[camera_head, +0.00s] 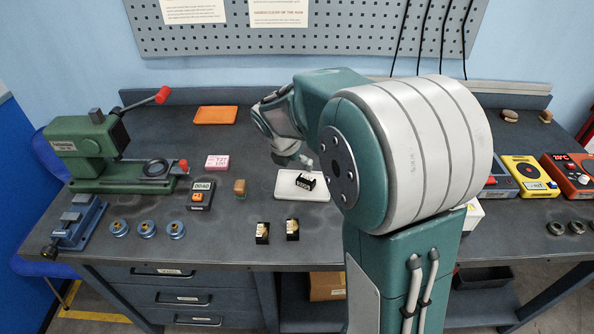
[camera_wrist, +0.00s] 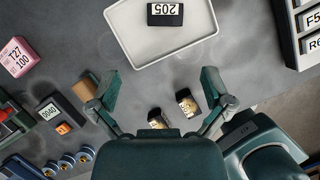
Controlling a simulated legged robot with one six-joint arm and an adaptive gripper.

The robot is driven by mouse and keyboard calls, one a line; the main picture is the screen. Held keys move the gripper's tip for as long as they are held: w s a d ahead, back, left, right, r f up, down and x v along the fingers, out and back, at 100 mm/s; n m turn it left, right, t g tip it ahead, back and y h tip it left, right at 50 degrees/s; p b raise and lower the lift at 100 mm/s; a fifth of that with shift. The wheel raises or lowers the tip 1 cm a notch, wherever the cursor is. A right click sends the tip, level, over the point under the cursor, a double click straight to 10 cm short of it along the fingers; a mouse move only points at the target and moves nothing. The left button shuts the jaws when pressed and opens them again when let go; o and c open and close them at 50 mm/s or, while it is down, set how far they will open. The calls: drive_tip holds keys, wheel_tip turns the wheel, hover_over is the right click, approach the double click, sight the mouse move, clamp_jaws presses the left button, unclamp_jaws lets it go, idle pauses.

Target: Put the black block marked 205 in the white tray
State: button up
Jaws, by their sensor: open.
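The black block marked 205 (camera_wrist: 165,14) lies in the white tray (camera_wrist: 150,51), near the tray's far side in the wrist view. In the head view the block (camera_head: 305,181) also sits inside the tray (camera_head: 286,183), whose right part is hidden behind my arm. My gripper (camera_wrist: 156,90) is open and empty, its fingers spread apart. The gripper is short of the tray's near edge in the wrist view and does not touch the block. In the head view the gripper (camera_head: 292,160) is above the tray's back edge.
Two small black blocks (camera_head: 262,232) (camera_head: 292,230) stand in front of the tray. A brown block (camera_head: 240,187), a 0040 meter (camera_head: 201,194) and a pink block (camera_head: 217,162) lie to the left. A green press (camera_head: 95,150) stands far left. An orange tray (camera_head: 215,115) lies behind.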

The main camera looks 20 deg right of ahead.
drive_tip(key=s+a+r+m+t+y, duration=0.1)
drive_tip(key=s+a+r+m, duration=0.1)
drive_tip(key=s+m, duration=0.6)
drive_tip(key=s+a+r+m+y, duration=0.1)
drive_tip(key=s+r+m, duration=0.3)
drive_tip(key=s+m, duration=0.4)
drive_tip(key=s+a+r+m+t+y, duration=0.1)
drive_tip(key=s+a+r+m, duration=0.2)
drive_tip(key=s+m, duration=0.6)
drive_tip(key=shift+a+r+m+t+y, duration=0.15)
drive_tip(key=shift+a+m+t+y, duration=0.15)
drive_tip(key=shift+a+m, duration=0.15)
